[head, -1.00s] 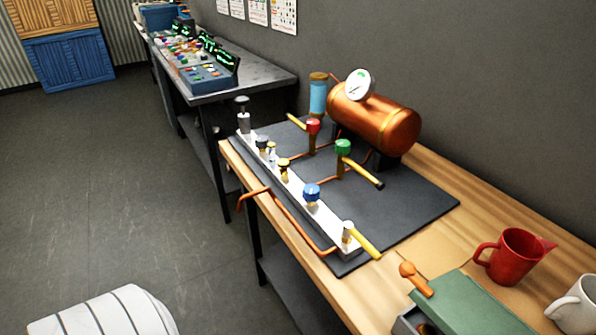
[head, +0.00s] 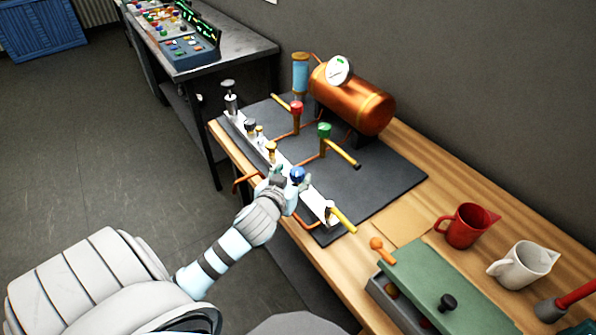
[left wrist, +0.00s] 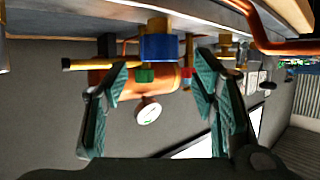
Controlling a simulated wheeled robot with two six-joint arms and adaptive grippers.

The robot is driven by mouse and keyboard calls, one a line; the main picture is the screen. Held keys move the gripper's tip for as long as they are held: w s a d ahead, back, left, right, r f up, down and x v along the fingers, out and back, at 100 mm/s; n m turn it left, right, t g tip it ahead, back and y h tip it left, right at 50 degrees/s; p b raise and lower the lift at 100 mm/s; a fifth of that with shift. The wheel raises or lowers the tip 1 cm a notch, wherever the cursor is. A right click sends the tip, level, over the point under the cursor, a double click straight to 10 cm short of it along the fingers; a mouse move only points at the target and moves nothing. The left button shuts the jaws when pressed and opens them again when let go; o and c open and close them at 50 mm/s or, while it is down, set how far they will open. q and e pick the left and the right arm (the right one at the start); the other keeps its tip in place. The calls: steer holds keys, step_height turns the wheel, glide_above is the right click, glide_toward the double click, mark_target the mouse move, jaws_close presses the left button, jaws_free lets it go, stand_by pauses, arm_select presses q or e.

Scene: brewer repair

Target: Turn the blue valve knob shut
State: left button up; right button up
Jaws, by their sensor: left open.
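The blue valve knob (head: 297,174) sits on the white manifold rail (head: 318,203) near the front edge of the workbench. My left gripper (head: 283,180) is at the knob in the head view, partly covering the rail. In the left wrist view, which looks upside down, the blue knob (left wrist: 159,46) stands between and just beyond the two green-padded fingers of my left gripper (left wrist: 165,75). The fingers are spread apart. I cannot see them touching the knob. My right gripper is not in view.
A red knob (head: 296,107) and a green knob (head: 324,130) with yellow levers stand behind the rail. A copper tank (head: 352,97) with a gauge is at the back. A green-lidded box (head: 448,285), red jug (head: 466,226) and white jug (head: 524,264) stand to the right.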

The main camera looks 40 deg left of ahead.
mark_target(297, 171)
arm_select(q)
steer(key=x, duration=0.5)
steer(key=shift+f, duration=0.1)
steer(key=shift+c, duration=0.6)
steer(key=c, duration=1.1)
steer(key=shift+o, duration=0.2)
